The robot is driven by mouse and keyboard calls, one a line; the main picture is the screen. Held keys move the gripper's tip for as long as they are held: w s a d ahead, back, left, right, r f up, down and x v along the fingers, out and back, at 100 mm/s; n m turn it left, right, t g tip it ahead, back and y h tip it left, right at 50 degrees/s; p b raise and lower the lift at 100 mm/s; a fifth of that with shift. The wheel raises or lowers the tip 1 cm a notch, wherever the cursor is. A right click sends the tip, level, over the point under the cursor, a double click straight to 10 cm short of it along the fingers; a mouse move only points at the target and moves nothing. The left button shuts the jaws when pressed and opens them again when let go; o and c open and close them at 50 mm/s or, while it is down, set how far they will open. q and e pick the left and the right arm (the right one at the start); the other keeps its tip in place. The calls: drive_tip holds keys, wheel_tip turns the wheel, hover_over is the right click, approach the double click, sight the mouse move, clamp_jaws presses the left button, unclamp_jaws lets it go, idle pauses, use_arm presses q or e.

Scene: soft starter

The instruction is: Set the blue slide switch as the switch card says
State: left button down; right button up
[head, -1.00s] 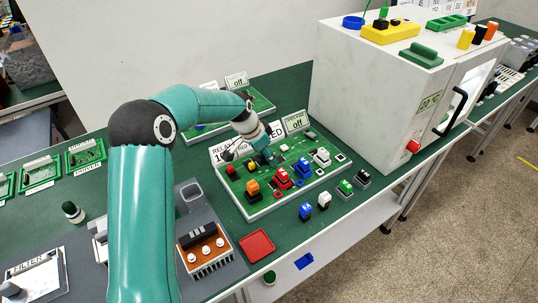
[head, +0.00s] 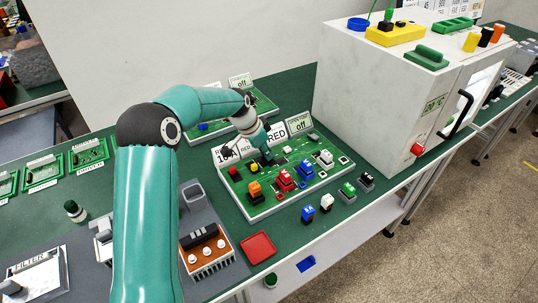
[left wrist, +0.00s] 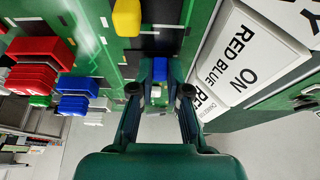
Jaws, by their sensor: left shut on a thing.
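My left gripper (head: 268,158) reaches down to the back part of the green circuit board (head: 262,210). In the left wrist view its fingers (left wrist: 159,92) are closed around a small blue piece (left wrist: 159,73), which looks like the blue slide switch's knob. The finger hides the switch in the head view, and I cannot tell its position along its slot. A white card (left wrist: 236,58) beside the fingers reads "RED BLUE" and "ON"; it is partly cut off. In the head view the card row behind the board shows "RED" (head: 276,135). My right gripper is not in view.
A card reading "off" (head: 299,123) stands at the board's back right. Red parts (head: 285,180), a blue part (head: 303,166) and an orange part (head: 254,188) sit on the board. A white box (head: 385,90) stands close behind right. A red tray (head: 258,247) lies in front.

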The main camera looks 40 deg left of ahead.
use_arm(q)
drive_tip(key=shift+a+r, duration=0.1)
drive_tip(key=shift+a, duration=0.05)
drive_tip(key=c, duration=1.1)
unclamp_jaws()
drive_tip(key=shift+w, duration=0.1)
drive_tip(key=v, duration=1.1)
drive_tip(key=shift+s+r, duration=0.25)
drive_tip(key=shift+r, duration=0.1)
drive_tip(key=shift+r, duration=0.1)
